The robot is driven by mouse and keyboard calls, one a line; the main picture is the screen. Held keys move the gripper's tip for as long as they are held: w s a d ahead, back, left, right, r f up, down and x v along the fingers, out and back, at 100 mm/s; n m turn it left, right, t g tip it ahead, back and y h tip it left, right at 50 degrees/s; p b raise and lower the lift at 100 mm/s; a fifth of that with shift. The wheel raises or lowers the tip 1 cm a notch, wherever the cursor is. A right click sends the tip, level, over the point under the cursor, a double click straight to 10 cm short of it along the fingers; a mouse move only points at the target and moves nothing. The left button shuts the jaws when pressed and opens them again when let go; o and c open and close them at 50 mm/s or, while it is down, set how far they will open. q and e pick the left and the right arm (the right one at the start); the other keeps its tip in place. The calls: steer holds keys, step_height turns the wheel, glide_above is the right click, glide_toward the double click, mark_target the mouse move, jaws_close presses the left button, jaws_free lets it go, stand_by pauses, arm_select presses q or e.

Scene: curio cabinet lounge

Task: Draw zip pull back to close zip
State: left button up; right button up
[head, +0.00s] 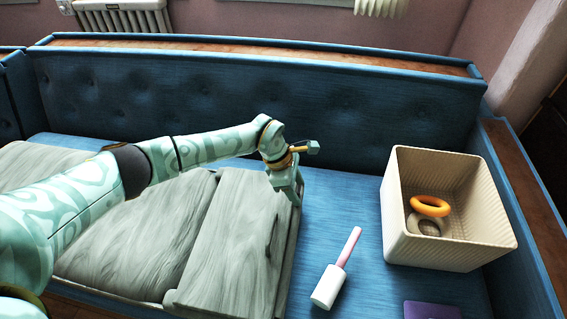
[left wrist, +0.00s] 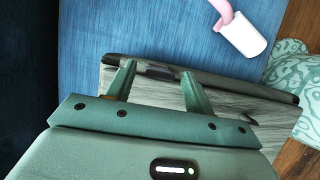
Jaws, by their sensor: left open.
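A grey, wood-grained case (head: 235,240) lies on the blue sofa seat, with a dark strip (head: 272,236) on its right part. In the left wrist view the case (left wrist: 232,104) has a dark rim along its edge. A small dark piece, perhaps the zip pull (left wrist: 160,74), shows between my fingertips there; I cannot tell whether they touch it. I cannot make out zip teeth or how far the zip is open. My left gripper (head: 297,197) is open, pointing down at the far right corner of the case. My right gripper is not in view.
A cream ribbed bin (head: 430,251) at the right holds an orange ring (head: 430,206) and a greyish ring (head: 425,224). A white roller with a pink handle (head: 329,286) and a purple item (head: 432,311) lie on the seat (head: 340,205). The sofa back (head: 250,88) rises behind.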

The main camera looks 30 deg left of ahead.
arm_select(q)
steer(key=p+v, duration=0.5)
steer(key=v, duration=0.9)
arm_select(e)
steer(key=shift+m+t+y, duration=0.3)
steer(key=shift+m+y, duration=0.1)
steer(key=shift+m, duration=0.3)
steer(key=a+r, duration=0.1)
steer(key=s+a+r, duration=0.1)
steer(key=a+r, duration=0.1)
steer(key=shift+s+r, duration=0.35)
arm_select(q)
steer(key=shift+s, duration=0.1)
